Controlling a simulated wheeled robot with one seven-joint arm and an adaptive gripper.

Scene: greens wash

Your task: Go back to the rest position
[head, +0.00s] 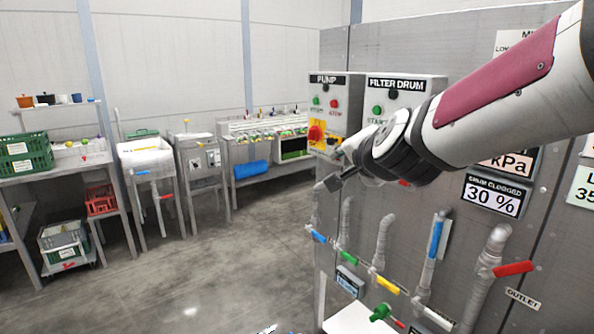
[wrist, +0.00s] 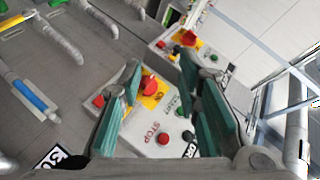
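My gripper (head: 335,182) is at the end of my arm, which reaches in from the right in front of the grey panel wall. In the wrist view my gripper (wrist: 160,75) has its two green-padded fingers spread apart with nothing between them. Beyond the fingers is a control box (wrist: 135,125) with a red knob on yellow (wrist: 150,86), a red stop button and a green button. The fingers look clear of it, though the exact distance cannot be told.
The PUMP box (head: 345,90) and FILTER DRUM box (head: 378,82) are on the panel behind my arm. Below are pipes with coloured valve handles (head: 388,285). Tables with crates (head: 25,160) and a sink (head: 145,158) stand left. The floor (head: 200,275) in between is open.

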